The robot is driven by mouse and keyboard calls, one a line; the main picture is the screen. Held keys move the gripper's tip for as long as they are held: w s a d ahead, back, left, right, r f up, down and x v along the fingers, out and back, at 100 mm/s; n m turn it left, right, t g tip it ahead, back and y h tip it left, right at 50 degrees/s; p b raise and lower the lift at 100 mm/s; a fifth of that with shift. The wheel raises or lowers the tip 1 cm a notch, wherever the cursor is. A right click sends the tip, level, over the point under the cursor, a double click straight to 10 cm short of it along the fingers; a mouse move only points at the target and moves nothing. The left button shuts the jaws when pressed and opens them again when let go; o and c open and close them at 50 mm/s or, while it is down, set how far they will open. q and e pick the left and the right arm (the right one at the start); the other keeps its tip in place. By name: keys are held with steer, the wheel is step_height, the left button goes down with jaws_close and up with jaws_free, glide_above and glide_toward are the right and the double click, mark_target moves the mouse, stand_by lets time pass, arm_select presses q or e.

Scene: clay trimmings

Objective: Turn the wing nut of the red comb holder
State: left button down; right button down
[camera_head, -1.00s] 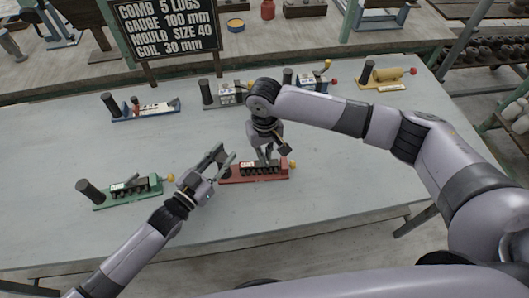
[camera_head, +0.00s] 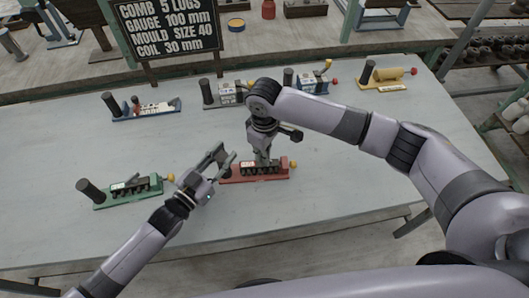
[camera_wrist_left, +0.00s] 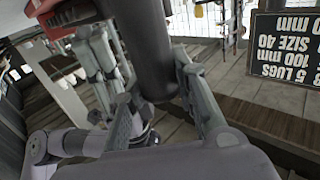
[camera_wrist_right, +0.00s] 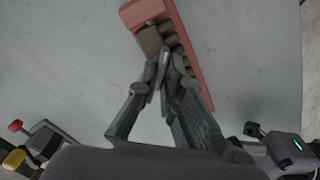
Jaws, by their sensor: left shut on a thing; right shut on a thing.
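The red comb holder (camera_head: 282,177) lies on the table in the middle of the head view, with a row of dark lugs. It also shows in the right wrist view (camera_wrist_right: 190,60). My left gripper (camera_head: 222,161) is at its left end, shut on its dark upright handle (camera_wrist_left: 147,45), which fills the gap between the fingers in the left wrist view. My right gripper (camera_head: 263,161) points down on top of the holder. Its fingertips (camera_wrist_right: 163,65) are closed on the small wing nut, which they mostly hide.
A green comb holder (camera_head: 130,192) stands to the left. A sign (camera_head: 168,28) stands at the back. The table front is clear.

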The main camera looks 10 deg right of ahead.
steer(key=n, duration=0.7)
steer(key=shift+s, duration=0.1)
steer(key=n, duration=0.3)
steer(key=shift+n, duration=2.3)
steer(key=c, duration=1.8)
jaws_free()
steer(key=shift+s, duration=0.1)
steer(key=shift+o, duration=0.2)
